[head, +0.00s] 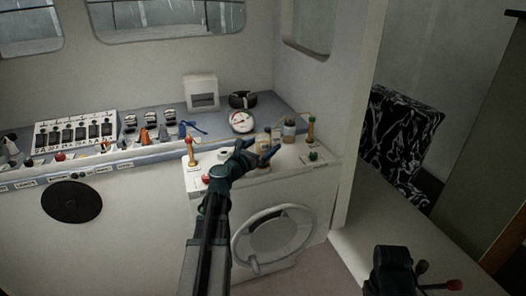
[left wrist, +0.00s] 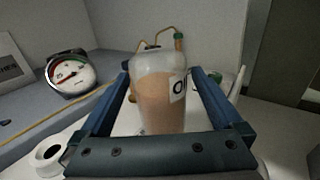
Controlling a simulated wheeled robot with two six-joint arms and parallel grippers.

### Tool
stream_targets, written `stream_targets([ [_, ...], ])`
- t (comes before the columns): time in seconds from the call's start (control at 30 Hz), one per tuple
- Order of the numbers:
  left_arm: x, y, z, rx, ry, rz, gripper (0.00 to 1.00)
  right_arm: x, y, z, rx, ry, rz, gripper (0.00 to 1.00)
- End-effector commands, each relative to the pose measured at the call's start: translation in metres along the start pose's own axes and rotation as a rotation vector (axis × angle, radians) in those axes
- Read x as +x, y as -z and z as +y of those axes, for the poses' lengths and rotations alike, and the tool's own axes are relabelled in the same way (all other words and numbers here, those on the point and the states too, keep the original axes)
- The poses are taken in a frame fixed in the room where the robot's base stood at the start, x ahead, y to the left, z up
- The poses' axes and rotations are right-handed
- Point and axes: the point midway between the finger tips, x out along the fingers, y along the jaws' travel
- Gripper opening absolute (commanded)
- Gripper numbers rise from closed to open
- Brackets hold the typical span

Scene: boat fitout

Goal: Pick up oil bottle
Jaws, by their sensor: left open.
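The oil bottle (left wrist: 158,100) is a clear bottle partly filled with orange-brown liquid. A white label with a dark "O" is partly seen on its right side. In the left wrist view it stands upright between the two blue fingers of my left gripper (left wrist: 158,85), with gaps at its sides; its base is hidden behind the gripper body. In the head view my left gripper (head: 256,153) is open over the white cabinet top, beside small bottles (head: 289,130). I cannot tell there which is the oil bottle.
The white cabinet (head: 205,180) has a round front door. A brass lever (head: 311,130) and a red-topped lever (head: 190,150) stand on it. A round gauge (head: 241,121) is behind, also in the left wrist view (left wrist: 70,73). The switch panel (head: 75,132) is left.

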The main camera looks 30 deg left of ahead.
Motion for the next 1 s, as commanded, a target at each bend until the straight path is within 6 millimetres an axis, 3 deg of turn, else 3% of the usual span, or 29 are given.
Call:
stream_targets([
  [0.03, 0.012, 0.000, 0.001, 0.000, 0.003, 0.000, 1.00, 0.000, 0.000, 0.000, 0.000, 0.000, 0.000, 0.00],
  [0.13, 0.021, 0.000, 0.001, 0.000, 0.002, 0.000, 1.00, 0.000, 0.000, 0.000, 0.000, 0.000, 0.000, 0.00],
  [0.37, 0.022, 0.000, 0.000, 0.000, 0.000, 0.000, 1.00, 0.000, 0.000, 0.000, 0.000, 0.000, 0.000, 0.00],
  [0.9, 0.021, 0.000, 0.000, 0.000, 0.000, 0.000, 0.03, 0.000, 0.000, 0.000, 0.000, 0.000, 0.000, 0.00],
  [1.0, 0.021, 0.000, 0.000, 0.000, 0.000, 0.000, 0.00, 0.000, 0.000, 0.000, 0.000, 0.000, 0.000, 0.00],
])
